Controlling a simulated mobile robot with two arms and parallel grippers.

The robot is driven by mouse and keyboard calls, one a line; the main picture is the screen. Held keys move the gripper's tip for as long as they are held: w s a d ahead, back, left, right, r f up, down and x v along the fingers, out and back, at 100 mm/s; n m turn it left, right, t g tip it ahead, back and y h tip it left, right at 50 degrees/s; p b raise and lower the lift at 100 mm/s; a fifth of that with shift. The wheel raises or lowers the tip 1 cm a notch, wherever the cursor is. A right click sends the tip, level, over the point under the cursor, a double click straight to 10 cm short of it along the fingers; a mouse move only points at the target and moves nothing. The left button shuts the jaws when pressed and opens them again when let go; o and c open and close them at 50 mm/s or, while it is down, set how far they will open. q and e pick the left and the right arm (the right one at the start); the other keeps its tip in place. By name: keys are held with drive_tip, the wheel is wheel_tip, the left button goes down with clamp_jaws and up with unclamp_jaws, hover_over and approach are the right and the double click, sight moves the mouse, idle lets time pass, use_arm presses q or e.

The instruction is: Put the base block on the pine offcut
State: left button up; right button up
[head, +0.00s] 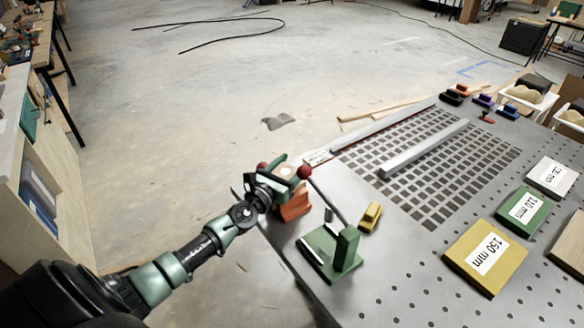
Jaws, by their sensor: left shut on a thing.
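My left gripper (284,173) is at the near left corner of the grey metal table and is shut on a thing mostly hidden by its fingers. An orange block (293,207) shows just below the fingers; I cannot tell whether it is the held thing or the base block. A pale wooden piece (570,241) at the right edge, partly cut off, may be the pine offcut, but I cannot tell for sure. My right gripper is not in view.
A green stand (330,252) and a small yellow block (370,217) are right of the gripper. A slotted grid (430,165) with a grey bar (424,149) lies beyond.

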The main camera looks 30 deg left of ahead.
use_arm(q)
drive_tip(key=o, duration=1.1)
drive_tip(key=shift+f, duration=0.1)
drive_tip(key=o, duration=0.4)
drive_tip(key=shift+d, duration=0.1)
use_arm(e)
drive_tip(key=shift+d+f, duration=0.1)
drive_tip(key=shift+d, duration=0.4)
